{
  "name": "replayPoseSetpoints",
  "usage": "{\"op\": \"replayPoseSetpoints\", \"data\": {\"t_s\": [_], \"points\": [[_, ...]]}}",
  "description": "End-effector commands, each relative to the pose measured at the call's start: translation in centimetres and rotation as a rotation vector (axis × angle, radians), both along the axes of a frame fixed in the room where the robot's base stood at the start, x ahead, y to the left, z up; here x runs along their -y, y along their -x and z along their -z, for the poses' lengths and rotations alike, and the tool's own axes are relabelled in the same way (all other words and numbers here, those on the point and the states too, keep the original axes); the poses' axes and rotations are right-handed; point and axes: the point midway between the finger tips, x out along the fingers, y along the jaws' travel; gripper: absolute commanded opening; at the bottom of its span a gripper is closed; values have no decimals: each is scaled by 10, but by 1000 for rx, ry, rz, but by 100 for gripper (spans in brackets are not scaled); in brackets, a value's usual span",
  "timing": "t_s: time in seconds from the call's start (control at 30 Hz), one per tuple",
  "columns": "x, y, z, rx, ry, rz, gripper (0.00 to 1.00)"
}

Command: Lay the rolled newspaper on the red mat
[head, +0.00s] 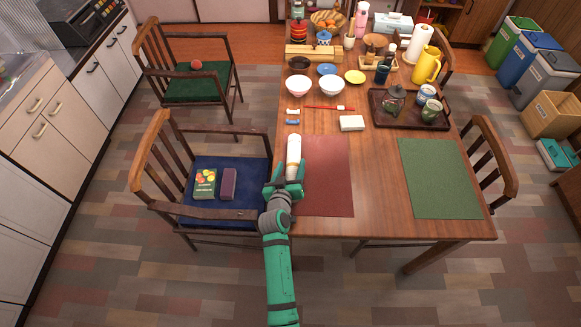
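The red mat (328,178) lies flat and bare at the near left of the wooden table. A pale roll with a tan end, which looks like the rolled newspaper (293,152), points away from me at the mat's left edge. My gripper (287,182) is at the table's left edge, with its green fingers around the roll's near end. It appears shut on the roll; the near end is partly hidden by the fingers. From this view I cannot tell whether the roll touches the table or is held above it.
A green mat (440,178) lies at the right. A dark tray (408,124) with a teapot and cups stands behind it. A blue-cushioned chair (215,212) stands left of my gripper.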

Motion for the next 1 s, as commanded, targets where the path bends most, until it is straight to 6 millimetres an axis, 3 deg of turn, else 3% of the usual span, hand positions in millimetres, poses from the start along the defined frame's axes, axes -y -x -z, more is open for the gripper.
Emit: {"op": "replayPoseSetpoints", "data": {"t_s": [0.27,0.73,1.0], "points": [[-1,7,-2,-1,0,0,57],[-13,87,-25,-1,1,0,57],[-17,113,-33,-1,0,-1,57]]}}
